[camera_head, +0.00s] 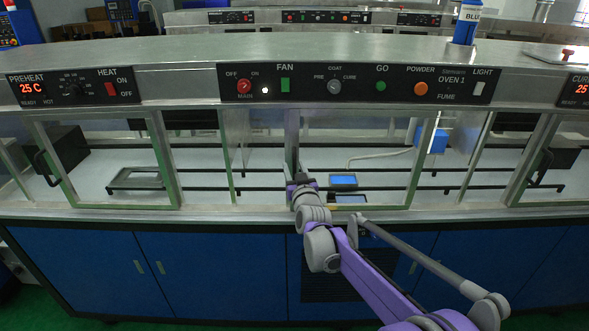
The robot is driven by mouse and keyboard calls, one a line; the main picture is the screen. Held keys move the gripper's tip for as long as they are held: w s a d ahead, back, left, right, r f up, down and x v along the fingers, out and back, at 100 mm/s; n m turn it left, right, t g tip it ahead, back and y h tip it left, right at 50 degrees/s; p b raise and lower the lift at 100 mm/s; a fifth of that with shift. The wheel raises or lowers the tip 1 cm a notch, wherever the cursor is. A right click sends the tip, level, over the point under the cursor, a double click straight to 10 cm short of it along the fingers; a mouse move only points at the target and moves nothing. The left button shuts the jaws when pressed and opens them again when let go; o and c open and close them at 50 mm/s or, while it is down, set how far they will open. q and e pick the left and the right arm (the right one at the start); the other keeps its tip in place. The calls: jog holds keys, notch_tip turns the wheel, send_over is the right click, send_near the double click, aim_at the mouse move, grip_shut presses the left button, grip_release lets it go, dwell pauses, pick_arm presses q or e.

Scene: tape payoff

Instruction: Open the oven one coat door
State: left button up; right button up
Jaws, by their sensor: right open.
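Oven 1 is a long metal-topped station with a black control panel (360,87) along its front. Below the COAT label is a framed clear door, taken as the coat door (421,160). Its left upright stands just above my right gripper and its right upright is near the blue box inside. My right arm comes in from the lower right. My right gripper (298,180) is open at the foot of the left upright. I cannot tell whether it touches the frame, and its fingertips are partly hidden by its own wrist. My left gripper is not in view.
The preheat door (168,160) is left, with a dark tray (138,178) behind it. Inside the middle bay are a small blue-topped tray (343,181) and a blue box (432,141). Blue cabinets (200,270) fill the front below.

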grip_shut()
dwell(1.3)
